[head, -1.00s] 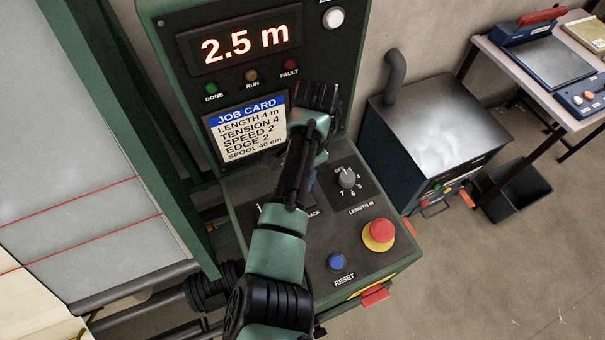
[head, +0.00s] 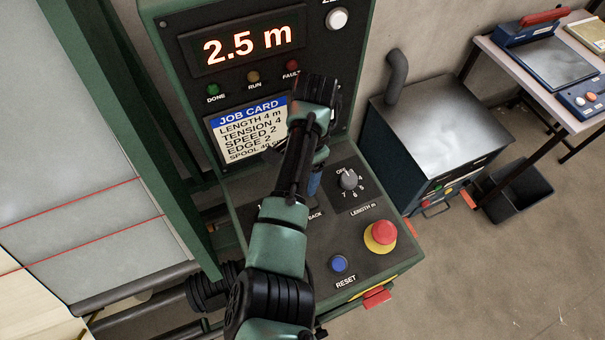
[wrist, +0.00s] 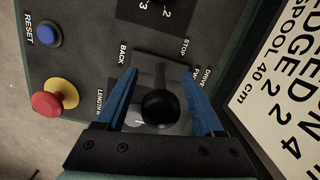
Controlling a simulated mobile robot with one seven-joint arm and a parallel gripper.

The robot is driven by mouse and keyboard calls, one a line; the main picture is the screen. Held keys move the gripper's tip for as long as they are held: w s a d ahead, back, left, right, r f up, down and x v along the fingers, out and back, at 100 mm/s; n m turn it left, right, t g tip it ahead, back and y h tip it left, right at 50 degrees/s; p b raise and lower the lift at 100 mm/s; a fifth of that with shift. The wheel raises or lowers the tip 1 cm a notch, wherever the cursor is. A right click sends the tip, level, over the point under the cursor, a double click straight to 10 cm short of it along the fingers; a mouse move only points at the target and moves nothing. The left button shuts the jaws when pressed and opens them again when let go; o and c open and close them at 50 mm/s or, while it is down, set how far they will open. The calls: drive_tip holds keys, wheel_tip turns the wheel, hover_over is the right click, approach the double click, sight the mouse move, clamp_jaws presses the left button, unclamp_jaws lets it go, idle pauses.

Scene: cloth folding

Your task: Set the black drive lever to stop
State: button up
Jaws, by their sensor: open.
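The black drive lever shows in the wrist view as a round black knob (wrist: 160,107) on a short stem. It stands between the two blue fingers of my gripper (wrist: 159,72), which is open around it with a gap visible on each side. The labels BACK, STOP (wrist: 185,47) and DRIVE (wrist: 208,78) are printed around its plate. The knob hides part of the plate, so I cannot tell exactly which mark it stands at. In the head view my arm hides the lever, and only a blue part of my gripper (head: 314,184) shows.
The sloped panel carries a length dial (head: 348,180), a red emergency button (head: 381,235) on yellow and a blue reset button (head: 338,264). The upright panel holds a 2.5 m display (head: 250,45) and a job card (head: 247,125). A metal cabinet (head: 440,125) stands to the right.

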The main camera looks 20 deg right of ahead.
drive_tip(key=r+p, duration=0.1)
drive_tip(key=r, duration=0.7)
drive_tip(key=d+r+p, duration=0.1)
drive_tip(key=r, duration=0.3)
drive_tip(key=shift+w+r+p, duration=0.1)
drive_tip(key=shift+r+p, duration=0.05)
drive_tip(key=shift+p, duration=0.2)
